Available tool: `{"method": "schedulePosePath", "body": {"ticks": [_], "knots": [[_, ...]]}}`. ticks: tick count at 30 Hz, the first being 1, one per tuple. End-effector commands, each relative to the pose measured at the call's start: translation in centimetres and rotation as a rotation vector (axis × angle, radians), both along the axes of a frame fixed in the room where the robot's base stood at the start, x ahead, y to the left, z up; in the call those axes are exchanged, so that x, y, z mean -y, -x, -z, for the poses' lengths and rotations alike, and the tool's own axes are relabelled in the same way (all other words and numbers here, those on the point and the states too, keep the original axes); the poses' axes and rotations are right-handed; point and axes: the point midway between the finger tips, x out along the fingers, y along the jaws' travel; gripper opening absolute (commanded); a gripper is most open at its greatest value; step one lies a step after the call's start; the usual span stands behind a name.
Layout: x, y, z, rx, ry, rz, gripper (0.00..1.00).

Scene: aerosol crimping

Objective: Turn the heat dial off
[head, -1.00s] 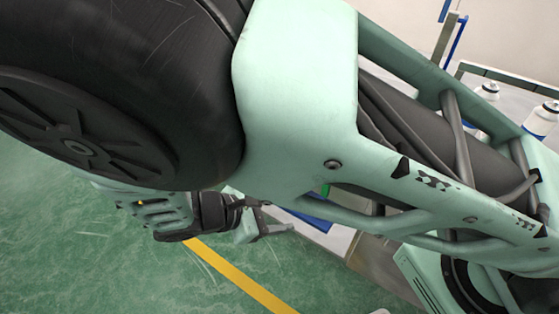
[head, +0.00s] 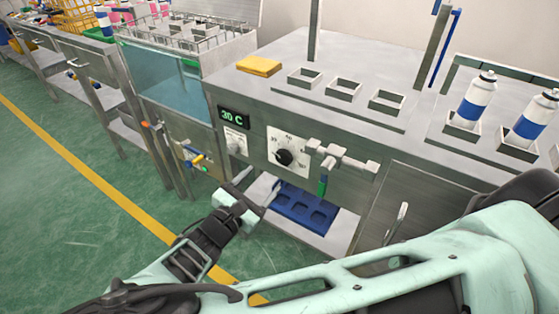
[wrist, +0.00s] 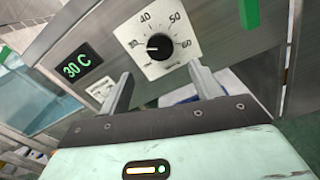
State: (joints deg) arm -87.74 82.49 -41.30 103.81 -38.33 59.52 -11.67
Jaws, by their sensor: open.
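The heat dial is a black round knob (head: 284,157) on a white plate with a number scale, set in the front of the steel bench. In the wrist view the knob (wrist: 158,46) lies beyond and between my fingertips, with its pale mark pointing left. A display (head: 233,117) left of the dial reads 30 C in green. My gripper (head: 255,188) is below and left of the dial in the head view. In the wrist view my gripper (wrist: 160,78) is open and empty, its two fingers apart and not touching the knob.
A smaller control plate (head: 236,141) is left of the dial. A blue tray (head: 300,207) sits in the opening below. Several cans stand on the bench top at right. Green floor is open at left.

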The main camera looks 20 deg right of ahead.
Motion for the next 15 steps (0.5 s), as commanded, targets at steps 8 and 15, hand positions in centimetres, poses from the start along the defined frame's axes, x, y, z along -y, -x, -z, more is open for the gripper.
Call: {"method": "schedulePosePath", "body": {"ticks": [8, 15], "knots": [[4.7, -3.3, 0.0, 0.0, 0.001, 0.003, 0.64], [7.0, -5.0, 0.0, 0.0, 0.0, 0.002, 0.64]]}}
